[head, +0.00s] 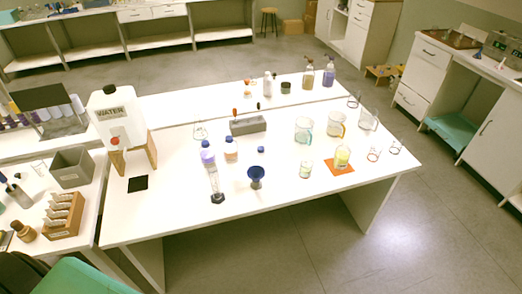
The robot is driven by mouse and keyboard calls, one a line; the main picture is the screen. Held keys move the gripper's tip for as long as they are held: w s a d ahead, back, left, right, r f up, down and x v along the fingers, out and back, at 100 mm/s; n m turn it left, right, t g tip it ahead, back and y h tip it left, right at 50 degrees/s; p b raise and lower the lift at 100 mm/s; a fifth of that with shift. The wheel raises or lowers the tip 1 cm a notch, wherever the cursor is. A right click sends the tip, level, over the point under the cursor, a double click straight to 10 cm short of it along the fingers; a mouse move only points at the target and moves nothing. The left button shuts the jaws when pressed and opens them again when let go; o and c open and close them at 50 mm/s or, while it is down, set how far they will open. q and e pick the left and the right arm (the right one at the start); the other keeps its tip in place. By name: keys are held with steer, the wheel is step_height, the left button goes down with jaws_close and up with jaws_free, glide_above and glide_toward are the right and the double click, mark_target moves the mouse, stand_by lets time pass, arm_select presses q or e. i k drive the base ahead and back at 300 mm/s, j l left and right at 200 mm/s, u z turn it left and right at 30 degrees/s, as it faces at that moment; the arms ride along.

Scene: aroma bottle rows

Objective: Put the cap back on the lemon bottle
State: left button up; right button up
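No bottle in the head view can be read as the lemon bottle; labels are too small. A purple bottle (208,157) and a pale orange-pink bottle (231,154) stand upright side by side on the white table, both with blue tops. A small loose-looking blue cap (261,150) lies to their right, apart from them. A beaker with yellow liquid (342,157) stands on an orange mat (338,171). At the far left, a row of small purple and pale bottles (45,114) stands by a dark panel; their caps are hard to make out. Neither gripper is in view.
A white water container (117,122) on a wooden stand is at the table's left. A grey tray (247,125), a blue funnel (256,177), a cylinder (216,190) and several beakers stand on the table. A grey bin (71,168) and wooden rack (63,215) stand left. The table's front is clear.

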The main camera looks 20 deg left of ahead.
mark_target(343, 152)
steer(key=i+l+u, duration=0.15)
steer(key=i+l, duration=0.15)
steer(key=i+l+u, duration=0.3)
steer(key=i+l, duration=0.2)
steer(key=l, duration=0.25)
steer(key=i+l+u, duration=0.35)
steer(key=l, duration=0.45)
steer(key=i, duration=0.05)
